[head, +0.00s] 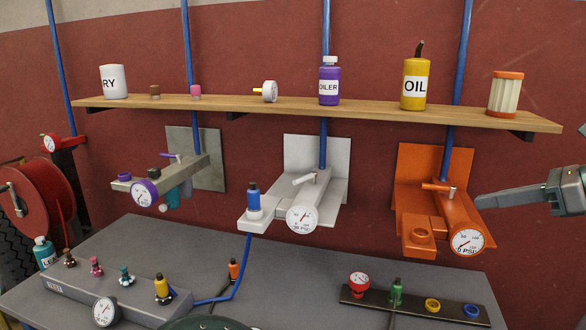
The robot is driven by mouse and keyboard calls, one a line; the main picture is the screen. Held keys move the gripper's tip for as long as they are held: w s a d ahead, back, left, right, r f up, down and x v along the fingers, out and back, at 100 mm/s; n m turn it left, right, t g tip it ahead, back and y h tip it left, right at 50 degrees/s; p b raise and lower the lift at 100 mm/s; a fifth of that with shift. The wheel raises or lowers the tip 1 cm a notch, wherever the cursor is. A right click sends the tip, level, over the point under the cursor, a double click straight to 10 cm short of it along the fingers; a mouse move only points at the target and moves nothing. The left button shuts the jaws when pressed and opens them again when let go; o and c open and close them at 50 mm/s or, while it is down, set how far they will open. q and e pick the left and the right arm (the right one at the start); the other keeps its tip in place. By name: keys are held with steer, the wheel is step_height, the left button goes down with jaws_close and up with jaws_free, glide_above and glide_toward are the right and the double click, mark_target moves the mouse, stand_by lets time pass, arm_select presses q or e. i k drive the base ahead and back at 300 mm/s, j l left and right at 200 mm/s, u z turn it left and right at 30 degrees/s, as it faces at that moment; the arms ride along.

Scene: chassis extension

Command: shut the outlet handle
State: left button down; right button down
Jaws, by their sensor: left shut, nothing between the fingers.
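Three wall units carry small lever handles; the picture does not show which one is the outlet handle. The orange unit (415,212) at the right has an orange handle (436,187) with a pale metal end, lying roughly crosswise below the blue pipe. The white unit (335,185) in the middle has a pale handle (304,178). The grey-green unit (180,176) at the left has a purple handle (170,155).
A wooden shelf (230,104) with bottles and cans runs above the units, with blue pipes (460,60) crossing it. Below is a grey bench (330,270) with gauges and fittings. A red reel (45,195) stands at the left.

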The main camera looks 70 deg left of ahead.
mark_target(313, 175)
steer(key=k+j, duration=0.1)
steer(key=j, duration=0.3)
steer(key=k+j, duration=0.1)
steer(key=j, duration=0.25)
steer(key=k+j, duration=0.1)
steer(key=j, duration=0.3)
steer(key=k+j, duration=0.15)
steer(key=j, duration=0.2)
